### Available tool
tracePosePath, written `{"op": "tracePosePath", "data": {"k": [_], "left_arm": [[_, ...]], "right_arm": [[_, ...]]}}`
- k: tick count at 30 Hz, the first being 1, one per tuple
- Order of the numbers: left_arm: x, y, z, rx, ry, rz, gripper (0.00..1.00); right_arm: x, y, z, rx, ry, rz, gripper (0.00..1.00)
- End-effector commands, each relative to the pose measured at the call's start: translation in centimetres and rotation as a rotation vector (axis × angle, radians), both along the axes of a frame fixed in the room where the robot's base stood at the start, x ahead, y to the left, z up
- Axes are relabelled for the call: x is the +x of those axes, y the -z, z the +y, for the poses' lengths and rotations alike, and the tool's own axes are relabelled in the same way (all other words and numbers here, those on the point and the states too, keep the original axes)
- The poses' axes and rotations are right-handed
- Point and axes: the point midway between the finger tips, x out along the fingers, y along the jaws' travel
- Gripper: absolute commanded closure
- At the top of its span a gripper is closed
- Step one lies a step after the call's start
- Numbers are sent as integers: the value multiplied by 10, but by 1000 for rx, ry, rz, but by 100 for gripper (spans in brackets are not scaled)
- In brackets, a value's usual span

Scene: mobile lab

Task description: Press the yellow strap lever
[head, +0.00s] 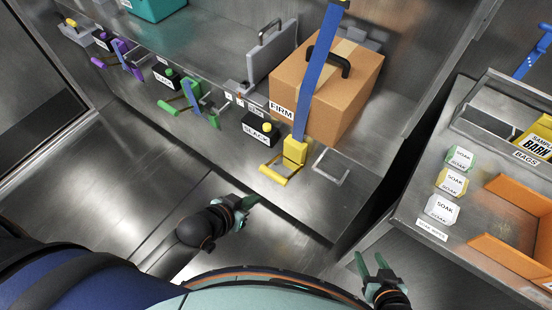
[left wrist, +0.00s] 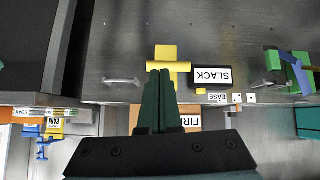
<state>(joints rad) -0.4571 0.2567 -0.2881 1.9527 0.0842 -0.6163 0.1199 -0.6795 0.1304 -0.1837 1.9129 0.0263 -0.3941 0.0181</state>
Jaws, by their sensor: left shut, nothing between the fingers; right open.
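The yellow strap lever (head: 279,171) sits at the front of the steel shelf, below a blue strap (head: 318,80) that runs over a cardboard box labelled FIRM (head: 325,85). A black SLACK block (head: 259,130) with a yellow button stands just left of the lever. My left gripper (head: 248,202) is shut and empty, in front of and below the shelf edge, apart from the lever in the head view. In the left wrist view the shut fingers (left wrist: 159,75) point toward the yellow lever (left wrist: 166,56) and overlap its lower part. My right gripper (head: 372,265) is open and empty at the lower right.
Green (head: 188,97) and purple (head: 122,60) levers with their own blocks line the shelf to the left. A metal loop (head: 331,167) sits right of the yellow lever. A side bench (head: 430,205) with SOAK packs and orange trays stands right. The floor before the shelf is clear.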

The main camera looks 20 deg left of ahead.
Motion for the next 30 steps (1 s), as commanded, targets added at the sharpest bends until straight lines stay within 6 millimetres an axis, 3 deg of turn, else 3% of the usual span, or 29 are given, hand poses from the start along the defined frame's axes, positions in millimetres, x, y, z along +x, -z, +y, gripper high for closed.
{"op": "tracePosePath", "data": {"k": [1,6,12,30], "left_arm": [[17,-18,-2,9,22,-7,100],[49,-53,-2,46,60,22,100],[67,-77,3,89,72,48,100],[75,-76,3,100,70,57,100]], "right_arm": [[0,-7,0,0,0,-1,48],[1,-15,0,0,0,-2,48],[1,-20,0,0,0,-2,48],[1,-19,0,1,-1,-3,48]]}}
